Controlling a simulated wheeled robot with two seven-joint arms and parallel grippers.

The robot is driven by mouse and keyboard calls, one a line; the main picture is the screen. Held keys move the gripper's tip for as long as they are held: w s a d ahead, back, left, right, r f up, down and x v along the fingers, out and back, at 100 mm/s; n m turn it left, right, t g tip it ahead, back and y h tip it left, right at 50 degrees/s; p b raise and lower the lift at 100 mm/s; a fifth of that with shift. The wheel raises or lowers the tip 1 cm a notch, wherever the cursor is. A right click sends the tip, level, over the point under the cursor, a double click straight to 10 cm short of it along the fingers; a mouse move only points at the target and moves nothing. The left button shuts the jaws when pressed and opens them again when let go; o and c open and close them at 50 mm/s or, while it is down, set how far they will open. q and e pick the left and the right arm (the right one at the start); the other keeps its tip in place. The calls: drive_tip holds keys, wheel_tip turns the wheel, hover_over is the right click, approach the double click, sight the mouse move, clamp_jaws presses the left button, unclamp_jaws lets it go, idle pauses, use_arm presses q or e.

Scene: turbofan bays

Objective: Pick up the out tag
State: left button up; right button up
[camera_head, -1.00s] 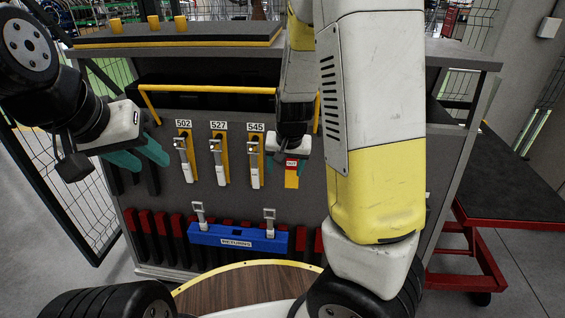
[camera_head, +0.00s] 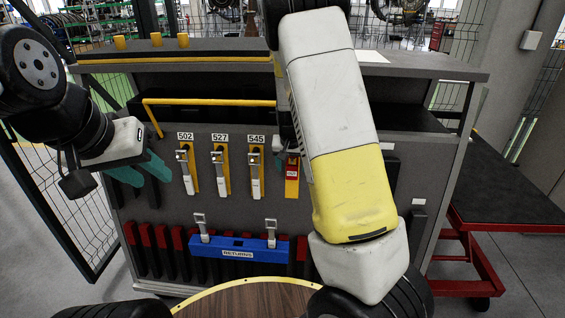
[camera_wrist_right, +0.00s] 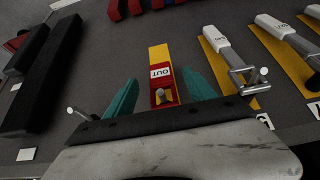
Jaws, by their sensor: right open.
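The out tag (camera_wrist_right: 161,73) is a red and yellow tag with a white "OUT" label, hanging from a peg on the grey panel in the right wrist view. In the head view the tag (camera_head: 292,178) shows beside my right arm, to the right of the 545 tool. My right gripper (camera_wrist_right: 160,88) is open, with its teal fingers on either side of the tag. I cannot tell whether they touch it. In the head view the right gripper is mostly hidden behind my arm. My left gripper (camera_head: 145,170) has teal fingers spread apart and is empty, left of the 502 tool.
Tools on yellow backings hang under labels 502 (camera_head: 187,165), 527 (camera_head: 220,170) and 545 (camera_head: 256,172). A blue returns rack (camera_head: 238,248) sits below. A yellow rail (camera_head: 210,102) crosses above. A red cart (camera_head: 500,212) stands at the right.

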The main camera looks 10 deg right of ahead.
sight(292, 166)
drive_tip(key=w+f, duration=0.1)
drive_tip(key=w+d+f, duration=0.1)
drive_tip(key=shift+w+f, duration=0.1)
drive_tip(key=shift+w, duration=0.25)
drive_tip(key=shift+w+f, duration=0.15)
drive_tip(key=shift+f, duration=0.15)
clamp_jaws()
